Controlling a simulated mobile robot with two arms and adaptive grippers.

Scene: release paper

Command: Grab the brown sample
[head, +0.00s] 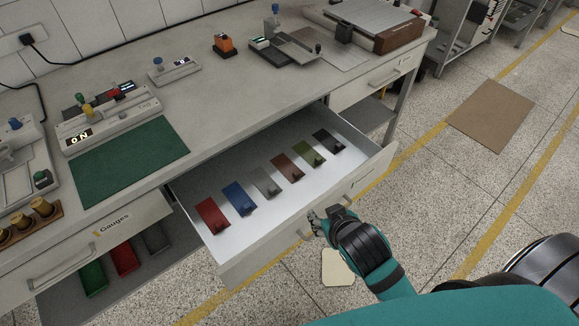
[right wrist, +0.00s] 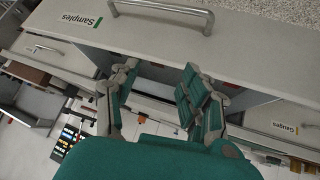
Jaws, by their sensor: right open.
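The brown sample (head: 285,165) is a small flat plate with a dark clip at its near end. It lies in the open drawer (head: 262,230), between a grey sample (head: 266,181) and a green sample (head: 308,154). My right gripper (head: 316,220) is at the drawer's front panel by its handle, apart from the brown sample. In the right wrist view its two fingers (right wrist: 160,88) are spread with nothing between them, and the drawer front labelled "Samples" (right wrist: 82,20) shows with its metal handle (right wrist: 162,14). The brown sample is not visible there. My left gripper is not in view.
Red (head: 212,215), blue (head: 238,198) and black (head: 327,141) samples share the drawer. The worktop (head: 225,110) above carries gauges and a green mat (head: 128,160). A "Gauges" drawer (head: 100,250) is at left. Open floor (head: 430,220) lies to the right.

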